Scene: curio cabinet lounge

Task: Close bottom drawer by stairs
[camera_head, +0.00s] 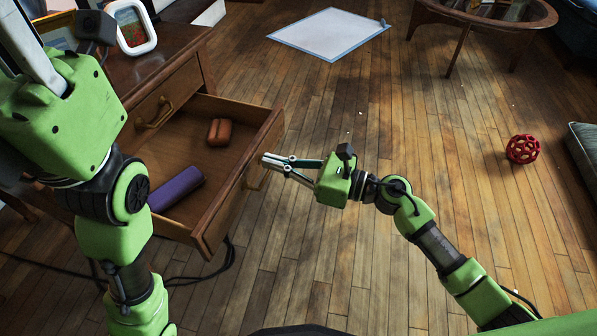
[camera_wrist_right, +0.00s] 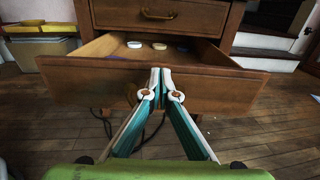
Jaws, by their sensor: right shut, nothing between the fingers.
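The wooden cabinet's bottom drawer (camera_head: 268,135) stands pulled out, its front panel facing my right gripper. Inside lie a purple cylinder (camera_head: 177,188) and a small orange-brown object (camera_head: 219,131). My right gripper (camera_head: 265,160) is shut and empty, its tips at the drawer front near the handle (camera_head: 256,178). In the right wrist view its fingertips (camera_wrist_right: 161,72) overlap the middle of the drawer front (camera_wrist_right: 215,88); I cannot tell whether they touch. My left gripper (camera_head: 30,40) is at the upper left over the cabinet, its tips out of frame.
The upper drawer (camera_head: 160,105) is shut. A framed item (camera_head: 132,25) stands on the cabinet top. Pale steps (camera_wrist_right: 265,42) show right of the cabinet. Dark cables (camera_head: 215,265) lie under the drawer. A red ball (camera_head: 522,149) lies on the otherwise mostly clear floor at right.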

